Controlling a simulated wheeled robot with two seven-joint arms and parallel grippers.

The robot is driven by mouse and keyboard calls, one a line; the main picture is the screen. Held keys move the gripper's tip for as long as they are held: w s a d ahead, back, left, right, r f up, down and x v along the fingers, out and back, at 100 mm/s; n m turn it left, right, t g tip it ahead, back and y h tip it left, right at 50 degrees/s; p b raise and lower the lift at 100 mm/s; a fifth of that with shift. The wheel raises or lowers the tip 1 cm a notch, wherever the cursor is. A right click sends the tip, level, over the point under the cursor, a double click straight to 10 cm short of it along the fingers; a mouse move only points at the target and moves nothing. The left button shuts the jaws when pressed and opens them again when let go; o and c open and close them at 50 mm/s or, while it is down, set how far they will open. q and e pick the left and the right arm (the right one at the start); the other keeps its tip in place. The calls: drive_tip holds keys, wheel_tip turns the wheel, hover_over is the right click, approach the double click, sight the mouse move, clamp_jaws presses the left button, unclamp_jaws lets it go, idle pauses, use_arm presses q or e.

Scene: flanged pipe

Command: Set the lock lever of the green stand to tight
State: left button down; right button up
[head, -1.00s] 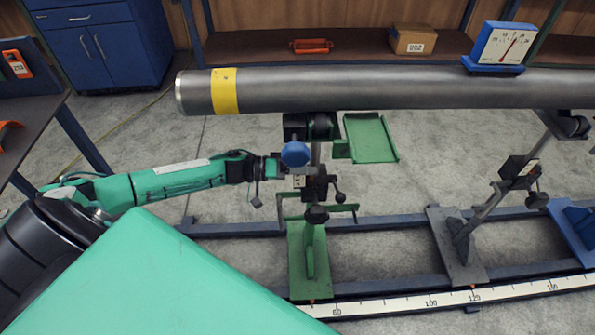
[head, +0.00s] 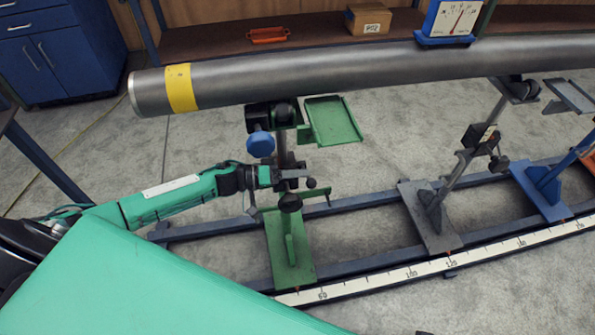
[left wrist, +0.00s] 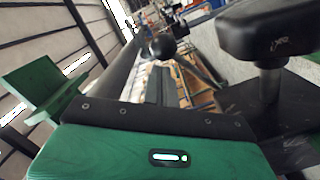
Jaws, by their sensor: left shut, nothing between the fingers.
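The green stand (head: 289,250) is upright on the rail under the left part of the grey pipe (head: 330,75). Its post carries a dark clamp block, with the small black ball knob of the lock lever (head: 311,183) on the right side. A black round knob (head: 290,203) sits lower and a blue knob (head: 260,144) higher. My left gripper (head: 284,179) is shut and empty, at the left side of the post by the clamp. Contact with the lever cannot be told. The left wrist view shows a black ball knob (left wrist: 163,45) ahead. My right gripper is out of view.
A green tray (head: 332,122) juts out right of the post. A grey stand (head: 432,215) and a blue stand (head: 541,190) stand farther right. A white scale (head: 440,264) runs along the front rail.

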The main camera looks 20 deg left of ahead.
sight(299, 196)
use_arm(q)
drive_tip(key=f+m, duration=0.1)
drive_tip(key=s+d+f+m+p, duration=0.1)
drive_tip(key=shift+s+f+m, duration=0.3)
drive_tip(key=shift+f+m, duration=0.05)
drive_tip(key=shift+m, duration=0.05)
drive_tip(key=shift+s+d+f+m, duration=0.2)
drive_tip(key=shift+s+f+m, duration=0.05)
drive_tip(key=shift+f+m, duration=0.5)
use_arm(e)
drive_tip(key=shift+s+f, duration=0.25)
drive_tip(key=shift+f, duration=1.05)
use_arm(q)
drive_tip(key=shift+r, duration=0.1)
drive_tip(key=shift+r, duration=0.15)
drive_tip(key=s+a+r+p, duration=0.1)
drive_tip(key=s+a, duration=0.1)
drive_tip(key=a, duration=0.3)
drive_tip(key=s+a+r+p, duration=0.1)
drive_tip(key=a+r+p, duration=0.1)
drive_tip(key=a, duration=0.3)
drive_tip(key=shift+s+a+r, duration=0.15)
drive_tip(key=shift+s+r, duration=0.1)
drive_tip(key=shift+s, duration=0.1)
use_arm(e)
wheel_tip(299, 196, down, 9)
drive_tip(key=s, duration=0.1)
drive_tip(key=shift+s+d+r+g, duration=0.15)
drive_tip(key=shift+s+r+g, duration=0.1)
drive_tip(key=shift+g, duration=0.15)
